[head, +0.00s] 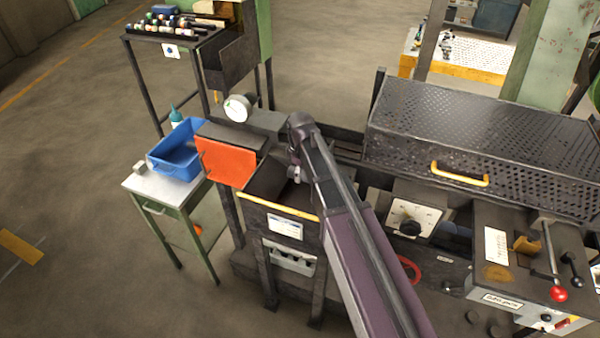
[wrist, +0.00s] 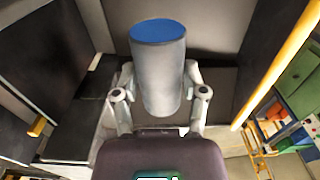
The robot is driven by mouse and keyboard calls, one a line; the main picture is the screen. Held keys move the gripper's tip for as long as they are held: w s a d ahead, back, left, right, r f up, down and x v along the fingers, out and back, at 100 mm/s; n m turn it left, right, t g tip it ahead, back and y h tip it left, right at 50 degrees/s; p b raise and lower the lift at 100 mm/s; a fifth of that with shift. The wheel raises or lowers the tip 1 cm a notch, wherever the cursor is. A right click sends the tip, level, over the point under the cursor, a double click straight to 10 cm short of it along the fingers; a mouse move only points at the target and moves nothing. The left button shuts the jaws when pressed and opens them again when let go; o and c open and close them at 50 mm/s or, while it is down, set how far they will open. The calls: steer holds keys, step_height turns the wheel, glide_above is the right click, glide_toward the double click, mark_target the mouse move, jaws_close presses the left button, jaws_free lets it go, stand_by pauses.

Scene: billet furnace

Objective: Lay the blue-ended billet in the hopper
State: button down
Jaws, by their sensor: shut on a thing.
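The blue-ended billet (wrist: 159,75) is a grey cylinder with a flat blue end in the wrist view. My gripper (wrist: 160,94) is shut on it, with one finger on each side. In the head view my gripper (head: 295,173) is over the hopper (head: 263,183), a dark open box with a yellow bar along its front edge. My arm hides part of the hopper there, and I cannot make out the billet. In the wrist view dark walls surround the billet. I cannot tell whether the billet touches the hopper floor.
An orange-red panel (head: 226,163) and a round gauge (head: 237,107) stand left of the hopper. A blue bin (head: 178,152) sits on a side table. A rack (head: 160,35) holds several billets at the back left. A perforated cover (head: 480,140) is at the right.

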steer(key=shift+f+b, duration=1.45)
steer(key=shift+f, duration=0.25)
steer(key=shift+c, duration=0.3)
jaws_free()
